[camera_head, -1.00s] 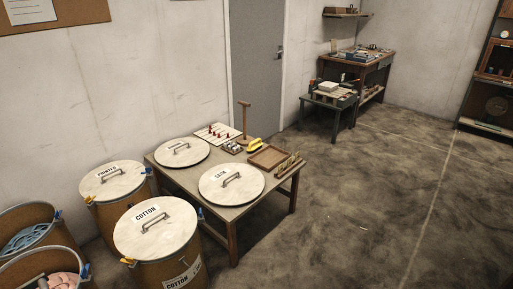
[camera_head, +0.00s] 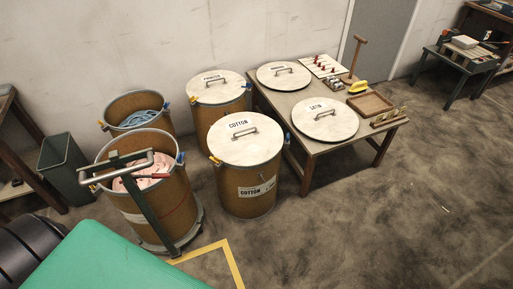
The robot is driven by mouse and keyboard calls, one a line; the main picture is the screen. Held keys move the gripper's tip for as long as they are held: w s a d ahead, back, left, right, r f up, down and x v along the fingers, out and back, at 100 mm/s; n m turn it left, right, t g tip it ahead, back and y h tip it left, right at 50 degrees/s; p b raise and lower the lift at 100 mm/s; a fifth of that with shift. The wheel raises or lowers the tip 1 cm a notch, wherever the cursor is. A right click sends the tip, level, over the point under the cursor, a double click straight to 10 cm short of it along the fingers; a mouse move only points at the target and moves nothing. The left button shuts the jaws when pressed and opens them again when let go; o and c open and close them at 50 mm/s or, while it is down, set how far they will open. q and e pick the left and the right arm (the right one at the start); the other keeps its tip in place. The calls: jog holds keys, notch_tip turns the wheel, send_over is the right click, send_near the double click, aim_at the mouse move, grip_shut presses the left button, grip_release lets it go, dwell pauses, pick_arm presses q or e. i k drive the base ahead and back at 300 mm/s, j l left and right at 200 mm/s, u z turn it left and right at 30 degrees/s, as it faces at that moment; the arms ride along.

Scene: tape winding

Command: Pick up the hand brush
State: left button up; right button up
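A small yellow object (camera_head: 358,87) lies on the low wooden table (camera_head: 318,147), near its back edge. It may be the hand brush, but it is too small to tell for sure. It lies behind a shallow brown tray (camera_head: 369,104) and to the right of a small box of parts (camera_head: 332,84). An upright wooden T-shaped stand (camera_head: 355,55) rises close behind it. Neither of my grippers is in view.
Round lids, one marked SATIN (camera_head: 325,120), cover much of the table. Lidded drums, one marked COTTON (camera_head: 247,180), stand left of it. Open drums (camera_head: 150,215), a bin (camera_head: 62,165) and a green surface (camera_head: 105,265) lie further left.

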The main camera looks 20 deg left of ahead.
aim_at(358, 87)
jog(key=u, duration=0.6)
jog(key=i+l+u, duration=0.2)
jog(key=l+u, duration=0.2)
jog(key=l, duration=0.2)
jog(key=i+l+u, duration=0.1)
jog(key=l+u, duration=0.25)
jog(key=l, duration=0.3)
jog(key=l+u, duration=0.4)
jog(key=l, duration=0.25)
jog(key=l+u, duration=0.15)
jog(key=l, duration=1.1)
jog(key=k+l+u, duration=0.15)
jog(key=l, duration=1.1)
